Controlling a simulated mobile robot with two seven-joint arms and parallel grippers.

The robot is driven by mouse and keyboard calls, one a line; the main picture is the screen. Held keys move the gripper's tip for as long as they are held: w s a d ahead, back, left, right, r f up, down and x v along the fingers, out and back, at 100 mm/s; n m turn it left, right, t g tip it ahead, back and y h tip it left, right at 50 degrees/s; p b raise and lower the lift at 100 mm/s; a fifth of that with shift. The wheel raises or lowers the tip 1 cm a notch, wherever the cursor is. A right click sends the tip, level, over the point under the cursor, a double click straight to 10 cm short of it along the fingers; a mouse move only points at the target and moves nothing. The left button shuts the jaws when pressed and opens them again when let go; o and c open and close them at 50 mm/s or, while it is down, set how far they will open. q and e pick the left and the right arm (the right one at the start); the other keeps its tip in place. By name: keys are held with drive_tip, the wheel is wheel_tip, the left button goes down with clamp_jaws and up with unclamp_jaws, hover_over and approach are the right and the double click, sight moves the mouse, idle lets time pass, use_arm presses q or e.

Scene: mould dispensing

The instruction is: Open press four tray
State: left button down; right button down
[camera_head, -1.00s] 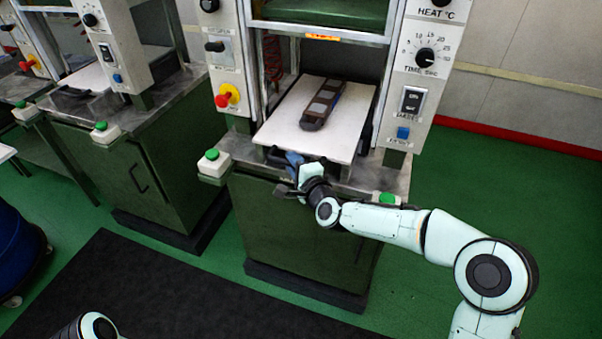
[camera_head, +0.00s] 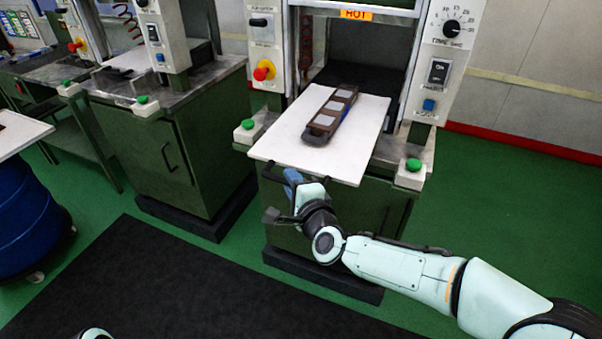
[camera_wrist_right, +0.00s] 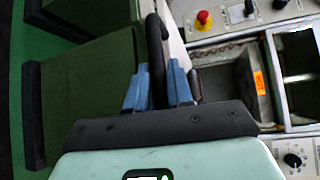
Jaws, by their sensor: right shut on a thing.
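The press four tray (camera_head: 280,143) is a white board that sticks out of the press (camera_head: 440,60) past its front edge. A long brown mould (camera_head: 330,112) with several pale square cavities lies on it. My right gripper (camera_head: 292,180) is at the tray's front edge, its blue fingers just below the board. In the right wrist view the fingers (camera_wrist_right: 158,88) are closed on the tray's black handle (camera_wrist_right: 153,40), one on each side. The tray's white edge (camera_wrist_right: 173,35) shows beside it. My left gripper is out of view.
Green buttons (camera_head: 248,124) and (camera_head: 413,165) stand on both front corners of the press. A red emergency knob (camera_head: 264,70) is on its left post. Another press cabinet (camera_head: 165,160) stands left, a blue drum (camera_head: 30,225) further left. Dark mat and green floor are clear in front.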

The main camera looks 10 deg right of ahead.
drive_tip(key=s+a, duration=0.4)
drive_tip(key=s, duration=0.3)
drive_tip(key=shift+a+b, duration=0.4)
drive_tip(key=c, duration=1.1)
unclamp_jaws()
drive_tip(key=shift+s, duration=0.1)
drive_tip(key=v, duration=1.3)
drive_tip(key=shift+s, duration=0.1)
